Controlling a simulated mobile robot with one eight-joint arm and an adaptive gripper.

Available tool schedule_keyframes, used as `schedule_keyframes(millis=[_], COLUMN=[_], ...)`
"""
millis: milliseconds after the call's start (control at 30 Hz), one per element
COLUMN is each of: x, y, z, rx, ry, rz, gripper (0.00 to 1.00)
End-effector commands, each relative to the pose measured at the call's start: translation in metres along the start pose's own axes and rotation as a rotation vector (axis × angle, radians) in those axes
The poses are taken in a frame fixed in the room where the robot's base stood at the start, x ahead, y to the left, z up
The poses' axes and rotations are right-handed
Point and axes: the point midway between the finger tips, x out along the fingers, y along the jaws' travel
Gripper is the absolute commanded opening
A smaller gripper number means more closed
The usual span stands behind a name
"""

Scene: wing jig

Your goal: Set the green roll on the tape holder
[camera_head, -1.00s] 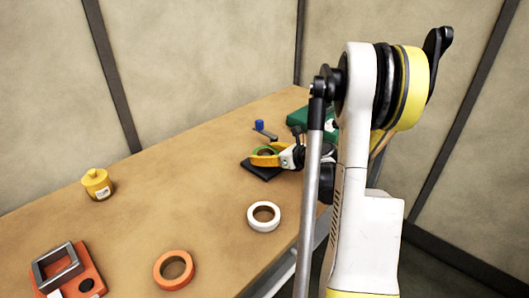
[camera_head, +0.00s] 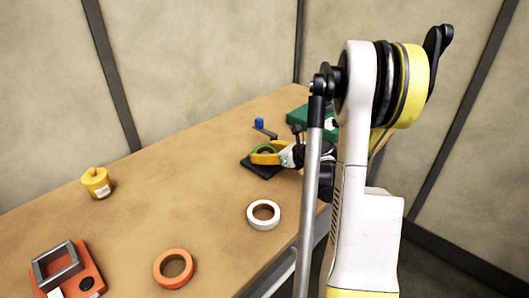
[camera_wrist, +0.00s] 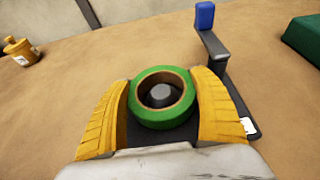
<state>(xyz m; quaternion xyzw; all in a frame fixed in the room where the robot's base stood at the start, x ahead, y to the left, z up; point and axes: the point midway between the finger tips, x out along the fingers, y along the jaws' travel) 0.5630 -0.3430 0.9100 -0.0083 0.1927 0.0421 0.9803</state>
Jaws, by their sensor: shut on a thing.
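The green roll (camera_wrist: 162,119) sits between the two yellow fingers of my gripper (camera_wrist: 163,108), which is shut on it. In the head view the roll (camera_head: 265,149) shows as a small green arc at my gripper (camera_head: 266,153). The dark tape holder (camera_head: 259,168) lies beneath on the table. In the wrist view a grey round post shows through the roll's hole, near its middle. I cannot tell whether the roll rests on the holder or is a little above it.
A dark bar (camera_wrist: 226,78) with a blue end (camera_wrist: 204,15) stands close beside the right finger. A green box (camera_wrist: 304,38) is at the right. A yellow jar (camera_head: 96,183), a white roll (camera_head: 263,226), an orange roll (camera_head: 173,282) and a red-orange fixture (camera_head: 91,270) stand left and nearer.

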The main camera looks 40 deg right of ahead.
Motion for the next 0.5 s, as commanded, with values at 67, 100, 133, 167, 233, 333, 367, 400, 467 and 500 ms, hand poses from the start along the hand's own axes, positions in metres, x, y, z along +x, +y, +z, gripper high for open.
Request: schedule_keyframes(millis=[67,100,133,167,233,333,367,400,467,500], x=[0.0000,0.0000,0.0001,0.0001,0.0004,0.0010,0.0013,0.0016,0.0021,0.0025], y=[0.0000,0.0000,0.0000,0.0000,0.0000,-0.0001,-0.0001,-0.0001,-0.0002,-0.0002], z=[0.0000,0.0000,-0.0001,-0.0002,-0.0008,-0.0023,-0.0028,-0.0035,-0.0046,-0.0054], rx=[0.000,0.000,0.000,0.000,0.000,0.000,0.000,0.000,0.000,0.000], ry=[0.000,0.000,0.000,0.000,0.000,0.000,0.000,0.000,0.000,0.000], rz=[0.000,0.000,0.000,0.000,0.000,0.000,0.000,0.000,0.000,0.000], gripper=[0.42,0.42,0.42,0.42,0.42,0.42,0.42,0.42,0.42,0.42])
